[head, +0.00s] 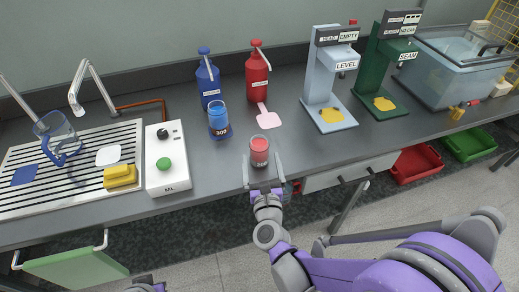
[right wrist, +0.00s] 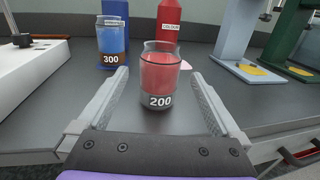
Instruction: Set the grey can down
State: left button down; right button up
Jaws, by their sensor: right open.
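A clear vessel with red contents and a grey lower band marked 200 (head: 259,151) stands upright on the dark counter near its front edge. It also shows in the right wrist view (right wrist: 158,85). It is the only thing at my right gripper; I see no plain grey can. My right gripper (head: 261,161) is open, one finger on each side of the vessel, with visible gaps in the right wrist view. My left gripper is not in view; only a bit of my left arm shows at the bottom edge.
A white control box (head: 167,176) is left. Light-blue (head: 322,85) and green (head: 374,75) machines stand right. Counter beside the vessel is clear.

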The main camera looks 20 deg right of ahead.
jog(key=s+a+f+n+g+y, duration=0.1)
jog(key=s+a+n+g+y, duration=0.3)
jog(key=n, duration=0.9)
jog(key=s+a+f+n+g+y, duration=0.1)
jog(key=s+f+n+g+y, duration=0.15)
jog(key=s+n, duration=0.7)
jog(key=s+d+f+n+g+h, duration=0.3)
jog(key=s+d+n+g, duration=0.3)
jog(key=n, duration=0.9)
jog(key=s+d+f, duration=0.1)
jog(key=s+d, duration=0.1)
jog(key=s, duration=0.2)
jog(key=shift+d+f+h, duration=0.35)
